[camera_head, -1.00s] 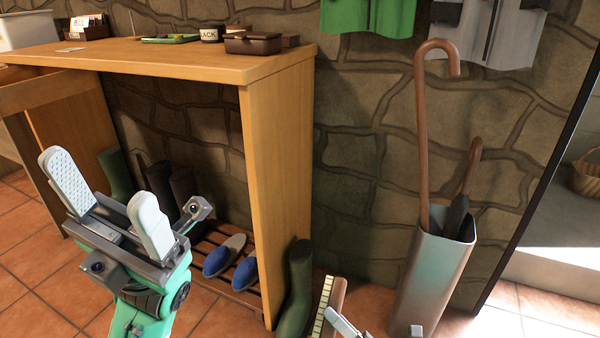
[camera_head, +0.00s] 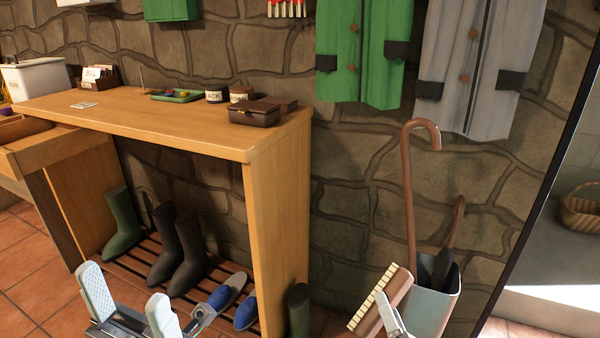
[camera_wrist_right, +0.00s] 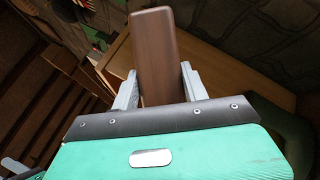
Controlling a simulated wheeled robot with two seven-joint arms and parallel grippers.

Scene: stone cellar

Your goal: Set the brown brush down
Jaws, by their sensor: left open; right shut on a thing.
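The brown brush (camera_head: 382,299) with pale bristles is at the lower right of the head view, tilted, in front of the umbrella stand. My right gripper (camera_head: 393,318) is shut on it; only a finger shows at the bottom edge. In the right wrist view the brush's brown wooden back (camera_wrist_right: 157,58) stands between the two fingers of the right gripper (camera_wrist_right: 156,90). My left gripper (camera_head: 128,305) is open and empty at the lower left, in front of the shoe rack.
A wooden table (camera_head: 200,127) holds a dark box (camera_head: 254,113), tins and a tray (camera_head: 177,96). Boots and blue slippers stand on the slatted rack (camera_head: 140,262) below. An umbrella stand (camera_head: 430,305) is at right. Coats (camera_head: 360,50) hang above. The table's front middle is clear.

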